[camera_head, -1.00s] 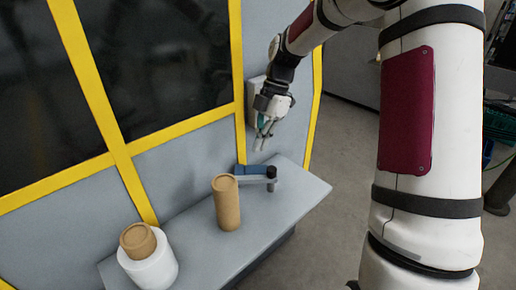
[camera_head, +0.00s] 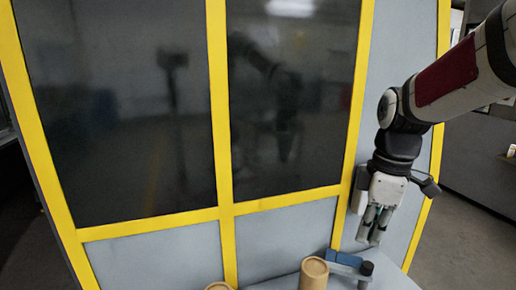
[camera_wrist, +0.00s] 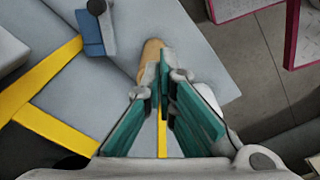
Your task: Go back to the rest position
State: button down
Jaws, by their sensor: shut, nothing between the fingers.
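My gripper (camera_head: 373,232) is shut and empty. In the head view it hangs pointing down in front of the yellow-framed machine, above and to the right of the shelf. In the wrist view its green-padded fingers (camera_wrist: 164,95) meet at the tips, with nothing between them. A brown cardboard tube (camera_head: 313,275) stands below and left of the gripper. In the wrist view the tube (camera_wrist: 151,57) shows partly behind the fingertips.
The grey shelf (camera_head: 395,280) carries a blue block with a grey arm and dark knob (camera_head: 350,262). Another brown top (camera_head: 219,286) is cut off at the lower edge. Dark glass panels (camera_head: 285,100) stand behind. Open floor (camera_head: 452,245) lies to the right.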

jog(key=s+a+r+m+t, duration=0.1)
jog(key=s+m+t, duration=0.1)
jog(key=s+m, duration=0.4)
jog(key=s+a+r+m+t, duration=0.1)
jog(key=s+r+m+t, duration=0.1)
jog(key=s+m, duration=0.5)
jog(key=s, duration=0.5)
jog(key=shift+s+a+r+h, duration=0.15)
jog(key=shift+s+a+h, duration=0.15)
